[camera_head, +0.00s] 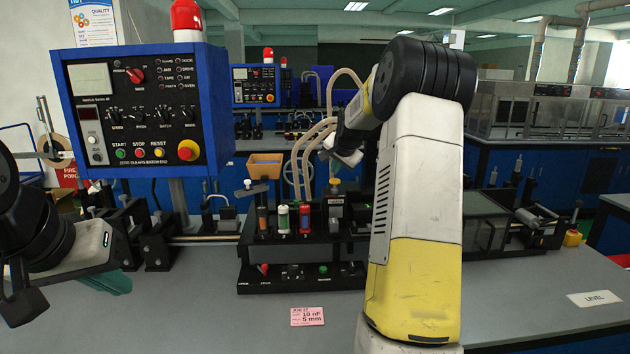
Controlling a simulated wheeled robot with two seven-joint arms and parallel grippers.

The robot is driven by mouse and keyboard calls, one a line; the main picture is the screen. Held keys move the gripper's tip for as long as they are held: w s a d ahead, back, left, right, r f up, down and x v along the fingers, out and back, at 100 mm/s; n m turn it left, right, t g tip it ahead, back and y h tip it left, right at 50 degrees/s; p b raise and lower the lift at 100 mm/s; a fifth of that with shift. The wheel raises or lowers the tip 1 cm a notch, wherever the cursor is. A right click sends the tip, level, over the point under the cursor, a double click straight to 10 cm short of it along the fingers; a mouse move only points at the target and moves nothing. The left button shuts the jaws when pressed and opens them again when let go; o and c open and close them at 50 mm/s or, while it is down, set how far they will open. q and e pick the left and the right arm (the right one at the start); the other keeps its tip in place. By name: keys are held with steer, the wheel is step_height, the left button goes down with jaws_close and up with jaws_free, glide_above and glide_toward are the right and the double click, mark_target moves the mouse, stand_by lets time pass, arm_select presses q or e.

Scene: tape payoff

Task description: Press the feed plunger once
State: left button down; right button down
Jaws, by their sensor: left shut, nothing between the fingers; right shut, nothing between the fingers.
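A black feeder unit (283,248) stands on the bench in the middle, with coloured cylinders in front and a yellow knob (335,182) on a post behind them. A pale-topped post (250,188) stands to its left. I cannot tell which of these is the feed plunger. My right gripper (345,154) is shut and empty, just above the yellow knob; a gap seems to show between them. My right arm hides part of the unit's right side. My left gripper (22,306) is a dark shape at the lower left edge, shut and empty, far from the unit; its fingertips are hard to make out.
A blue control box (145,110) with buttons and a red beacon stands at upper left. An orange bin (265,165) sits behind the unit. A pink card (307,317) and a LEVEL label (594,298) lie on the bench (220,325). The front of the bench is mostly clear.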

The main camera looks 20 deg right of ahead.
mark_target(335, 181)
steer(key=shift+r, duration=2.5)
steer(key=shift+s+a+r, duration=0.1)
steer(key=shift+a, duration=0.05)
steer(key=s+a+r+n+g+y, duration=0.1)
steer(key=s+a+r+n, duration=0.15)
steer(key=s+a, duration=0.5)
steer(key=s+a+r+n+y, duration=0.1)
steer(key=s+a+r+n, duration=0.3)
steer(key=s, duration=0.6)
steer(key=s+a+f+n+g, duration=0.1)
steer(key=s+a+f, duration=0.4)
steer(key=s, duration=0.7)
steer(key=s+a+f+n+y, duration=0.1)
steer(key=s+a+f+n, duration=0.3)
steer(key=s, duration=0.9)
steer(key=shift+a+f+g+y, duration=0.35)
steer(key=shift+a+f, duration=0.2)
steer(key=shift+a, duration=0.35)
